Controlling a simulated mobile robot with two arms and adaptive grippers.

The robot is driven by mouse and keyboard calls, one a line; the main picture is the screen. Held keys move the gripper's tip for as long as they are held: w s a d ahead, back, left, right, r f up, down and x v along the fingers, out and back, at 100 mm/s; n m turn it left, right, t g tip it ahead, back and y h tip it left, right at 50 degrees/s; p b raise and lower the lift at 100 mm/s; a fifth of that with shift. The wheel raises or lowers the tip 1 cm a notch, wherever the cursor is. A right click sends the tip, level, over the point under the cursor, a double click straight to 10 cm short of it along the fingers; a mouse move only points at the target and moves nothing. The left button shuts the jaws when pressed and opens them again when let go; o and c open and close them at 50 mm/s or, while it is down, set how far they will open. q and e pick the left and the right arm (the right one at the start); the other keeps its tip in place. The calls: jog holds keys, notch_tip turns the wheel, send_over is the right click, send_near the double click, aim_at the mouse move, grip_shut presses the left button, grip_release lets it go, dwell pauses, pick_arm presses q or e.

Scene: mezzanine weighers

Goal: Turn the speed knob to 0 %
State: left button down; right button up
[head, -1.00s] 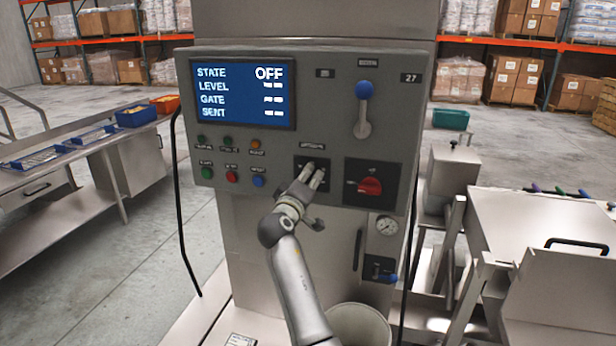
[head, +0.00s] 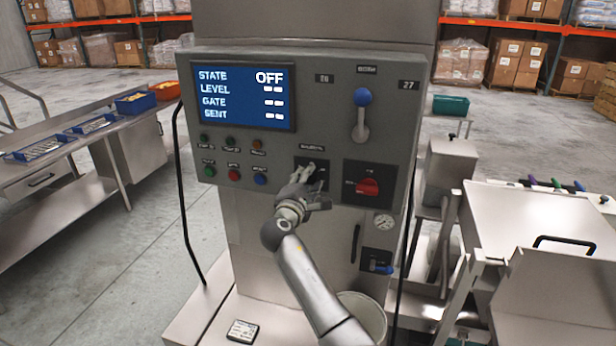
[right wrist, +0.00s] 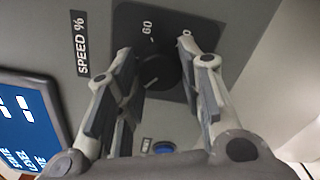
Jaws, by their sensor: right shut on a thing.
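The speed knob (right wrist: 158,72) is a dark round knob on a black plate (right wrist: 190,12) marked "SPEED %" in the right wrist view. A "60" shows above the knob, and another marking is partly covered by a fingertip. My right gripper (right wrist: 156,58) has its two fingers on either side of the knob, shut on it. In the head view my right gripper (head: 308,172) is at the black plate and hides most of the knob. The knob's pointer setting cannot be read clearly. My left gripper is out of view.
The screen (head: 243,95) reads STATE OFF. A red rotary switch (head: 368,187) is right of the knob, and a blue-topped lever (head: 362,115) stands above it. Coloured push buttons (head: 233,174) are to the left. A gauge (head: 384,221) and blue-handled valve (head: 380,267) sit below.

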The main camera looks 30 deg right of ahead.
jog(key=shift+r+n, duration=0.1)
jog(key=shift+n, duration=6.4)
jog(key=o, duration=1)
jog(key=shift+w, duration=0.1)
jog(key=shift+o, duration=0.2)
